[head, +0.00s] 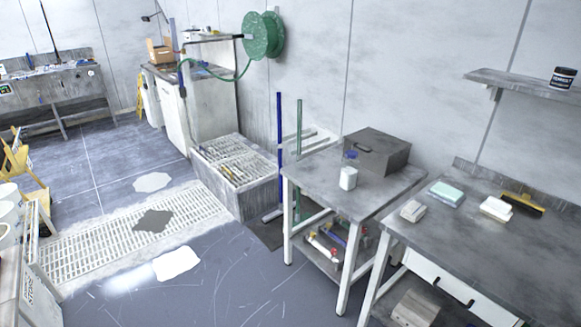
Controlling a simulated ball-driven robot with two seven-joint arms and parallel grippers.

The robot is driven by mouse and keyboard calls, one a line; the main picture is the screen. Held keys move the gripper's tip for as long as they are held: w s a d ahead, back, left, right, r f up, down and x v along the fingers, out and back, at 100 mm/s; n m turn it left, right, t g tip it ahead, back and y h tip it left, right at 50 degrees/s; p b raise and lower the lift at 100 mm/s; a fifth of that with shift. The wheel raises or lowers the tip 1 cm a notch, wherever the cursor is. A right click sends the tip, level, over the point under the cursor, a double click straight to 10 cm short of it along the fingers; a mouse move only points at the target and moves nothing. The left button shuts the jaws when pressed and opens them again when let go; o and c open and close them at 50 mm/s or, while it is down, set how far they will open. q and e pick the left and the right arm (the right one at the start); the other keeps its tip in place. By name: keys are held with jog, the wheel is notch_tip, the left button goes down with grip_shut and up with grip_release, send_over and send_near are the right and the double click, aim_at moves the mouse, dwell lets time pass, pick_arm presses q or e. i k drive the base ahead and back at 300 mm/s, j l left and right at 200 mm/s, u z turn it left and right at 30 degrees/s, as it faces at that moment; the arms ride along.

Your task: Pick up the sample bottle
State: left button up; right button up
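A white bottle with a blue cap (348,178), which looks like the sample bottle, stands upright on a small grey side table (385,192) right of centre in the head view. It is near the table's left part, in front of a dark grey box (377,150), with a small gap that is hard to judge. No writing on it can be read. Neither of my grippers shows in the head view.
A larger grey workbench (460,245) stands at right with a brush (522,203), a teal block (446,193) and pale blocks. Blue (280,150) and green poles stand left of the side table. Open floor (230,270) lies front left.

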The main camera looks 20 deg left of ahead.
aim_at(349, 168)
jog(key=u, duration=0.15)
jog(key=i+z, duration=0.25)
jog(key=i, duration=0.75)
